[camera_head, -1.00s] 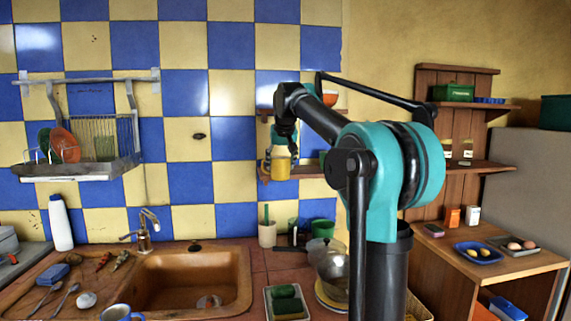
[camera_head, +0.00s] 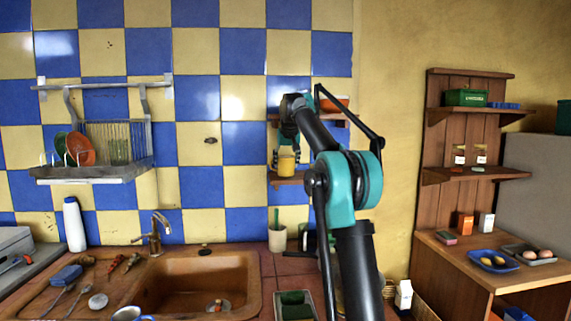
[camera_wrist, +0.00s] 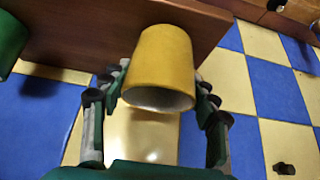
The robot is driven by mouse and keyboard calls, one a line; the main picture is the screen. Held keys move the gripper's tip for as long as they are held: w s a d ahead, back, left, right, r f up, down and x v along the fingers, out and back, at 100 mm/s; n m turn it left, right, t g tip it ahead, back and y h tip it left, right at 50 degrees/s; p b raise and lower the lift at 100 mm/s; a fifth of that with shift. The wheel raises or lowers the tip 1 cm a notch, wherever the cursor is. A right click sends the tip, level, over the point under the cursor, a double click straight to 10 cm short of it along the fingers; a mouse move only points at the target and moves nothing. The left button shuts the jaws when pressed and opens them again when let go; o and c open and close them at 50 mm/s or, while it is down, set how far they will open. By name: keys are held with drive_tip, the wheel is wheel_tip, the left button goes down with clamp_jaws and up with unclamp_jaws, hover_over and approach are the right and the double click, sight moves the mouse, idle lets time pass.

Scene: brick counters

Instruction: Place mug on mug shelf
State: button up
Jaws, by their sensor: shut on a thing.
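A yellow mug (camera_head: 286,165) is at the lower wooden wall shelf (camera_head: 283,181), by the shelf's left part. My gripper (camera_head: 286,152) reaches it from above and is shut on it. In the wrist view the mug (camera_wrist: 160,60) sits between the two fingers of my gripper (camera_wrist: 161,88), its pale open rim facing the camera. The brown shelf board (camera_wrist: 85,35) lies right behind the mug there. I cannot tell whether the mug's base touches the board. My arm hides the shelf's right part in the head view.
An orange bowl (camera_head: 335,104) stands on the upper wall shelf (camera_head: 274,118), close to my arm. A green object (camera_wrist: 10,45) is at the board's left in the wrist view. Below are a sink (camera_head: 200,285) and a utensil cup (camera_head: 277,238). A dish rack (camera_head: 95,172) hangs at left.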

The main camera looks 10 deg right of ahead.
drive_tip(key=shift+w, duration=1)
drive_tip(key=shift+w+f, duration=0.1)
drive_tip(key=shift+w, duration=0.05)
drive_tip(key=shift+f, duration=0.2)
drive_tip(key=shift+f, duration=0.1)
drive_tip(key=o, duration=1.3)
